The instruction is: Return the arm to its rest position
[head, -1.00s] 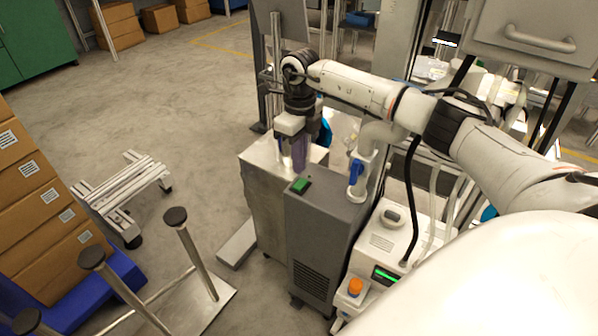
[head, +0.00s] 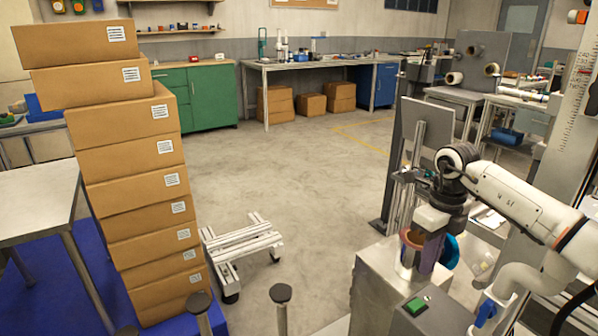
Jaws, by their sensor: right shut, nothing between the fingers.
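My right gripper (head: 428,262) hangs pointing down over the metal top of a cabinet (head: 378,282) at the lower right of the head view. Its fingers are shut with nothing between them. A copper-brown round piece on a silver cylinder (head: 408,258) shows just left of the fingers; I cannot tell whether they touch. A blue round piece (head: 450,252) shows partly behind the gripper on the right. My right arm (head: 505,195) comes in from the right edge. My left gripper is out of view.
A tall, uneven stack of cardboard boxes (head: 140,185) stands at left. A grey upright panel (head: 425,128) stands behind my right gripper. The middle floor (head: 300,180) is clear.

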